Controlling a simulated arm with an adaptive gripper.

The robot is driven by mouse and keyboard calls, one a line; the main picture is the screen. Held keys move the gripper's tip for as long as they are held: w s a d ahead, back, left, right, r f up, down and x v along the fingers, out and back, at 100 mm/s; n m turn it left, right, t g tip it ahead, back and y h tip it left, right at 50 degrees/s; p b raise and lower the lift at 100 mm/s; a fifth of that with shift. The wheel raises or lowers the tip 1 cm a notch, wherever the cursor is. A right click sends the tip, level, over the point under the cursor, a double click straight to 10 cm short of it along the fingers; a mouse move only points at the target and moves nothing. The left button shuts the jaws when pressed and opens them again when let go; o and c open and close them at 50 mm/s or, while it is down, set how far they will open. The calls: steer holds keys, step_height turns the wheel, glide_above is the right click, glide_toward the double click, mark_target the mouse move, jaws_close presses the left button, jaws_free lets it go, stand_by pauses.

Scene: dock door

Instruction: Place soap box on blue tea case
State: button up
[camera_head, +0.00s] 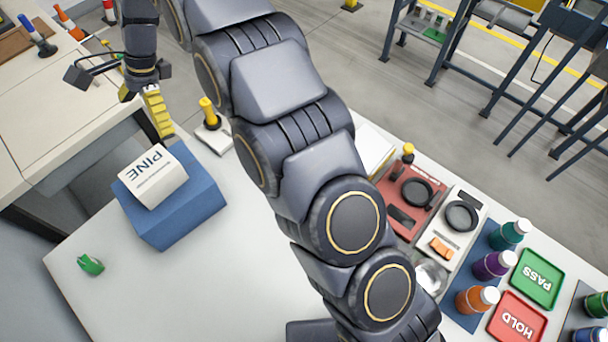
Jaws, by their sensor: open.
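The soap box, a white box marked PINE (150,178), rests on top of the blue tea case (185,217), toward its upper left part. The blue case stands on the left part of the pale table. My gripper (158,114), with yellow finger pads, is just above and behind the box in the picture. It is open and looks apart from the box. The pads overlap in this view, so the gap between them is hard to see.
A green object (91,264) lies at the table's left. A yellow-handled stamp-like item (209,115) stands behind the case. Bottles (494,264), a green PASS tray (538,277) and a red HOLD tray (517,319) are at right. My arm crosses the middle, hiding some of the table.

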steer(key=s+d+r+n+t+h, duration=0.15)
steer(key=s+d+r, duration=0.25)
steer(key=d, duration=0.6)
steer(key=s+d+r+n, duration=0.3)
steer(key=s+d, duration=0.1)
steer(key=d, duration=0.6)
steer(key=s+d+f+n+h, duration=0.1)
steer(key=s+d+n, duration=0.3)
steer(key=s+d, duration=0.9)
steer(key=s+f, duration=0.1)
steer(key=s, duration=0.3)
steer(key=shift+s+d+h, duration=0.25)
steer(key=shift+d+h, duration=0.1)
